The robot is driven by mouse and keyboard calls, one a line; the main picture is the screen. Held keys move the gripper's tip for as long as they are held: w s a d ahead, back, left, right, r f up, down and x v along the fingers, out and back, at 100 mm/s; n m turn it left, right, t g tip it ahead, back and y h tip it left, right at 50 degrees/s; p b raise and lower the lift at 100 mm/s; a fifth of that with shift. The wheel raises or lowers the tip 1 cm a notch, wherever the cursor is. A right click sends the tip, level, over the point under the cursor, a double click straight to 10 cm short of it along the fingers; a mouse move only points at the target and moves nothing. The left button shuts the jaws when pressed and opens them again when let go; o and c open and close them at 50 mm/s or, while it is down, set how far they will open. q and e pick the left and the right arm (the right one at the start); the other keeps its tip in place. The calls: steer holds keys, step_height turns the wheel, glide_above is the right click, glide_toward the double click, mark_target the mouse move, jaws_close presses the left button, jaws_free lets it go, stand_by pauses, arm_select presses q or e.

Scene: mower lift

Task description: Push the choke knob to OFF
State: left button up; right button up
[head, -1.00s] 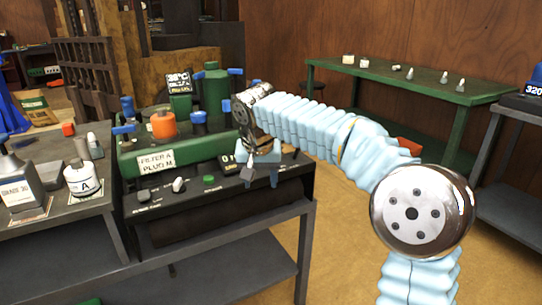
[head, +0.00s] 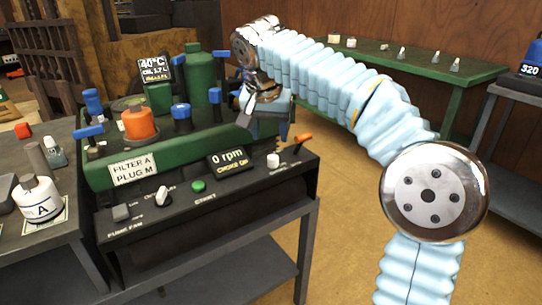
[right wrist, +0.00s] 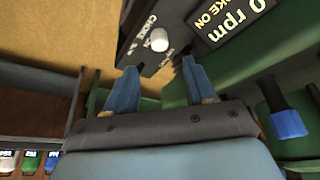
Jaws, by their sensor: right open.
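The choke knob (head: 273,160) is a small white knob on the right part of the black control panel (head: 150,225). In the right wrist view the white knob (right wrist: 158,40) sits just beyond the fingertips, beside the "CHOKE" lettering. The small display (head: 230,160) reads "0 rpm"; in the wrist view its second line (right wrist: 210,22) ends in "KE ON". My right gripper (head: 265,122) is open and empty, above and behind the knob. In the wrist view its two blue fingers (right wrist: 160,68) are apart, with no visible contact with the knob. My left gripper is out of view.
An orange lever (head: 303,138) stands right of the knob. A green START button (head: 198,186) and a white switch (head: 163,196) lie to its left. The green machine behind carries an orange cap (head: 139,124) and blue-handled fittings (head: 181,116). Open floor lies to the right.

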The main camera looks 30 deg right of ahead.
mark_target(273, 157)
steer(key=b+x, duration=0.1)
steer(key=x, duration=0.7)
steer(key=shift+w+d+f, duration=0.1)
steer(key=shift+f, duration=0.25)
steer(key=shift+c, duration=0.5)
jaws_close()
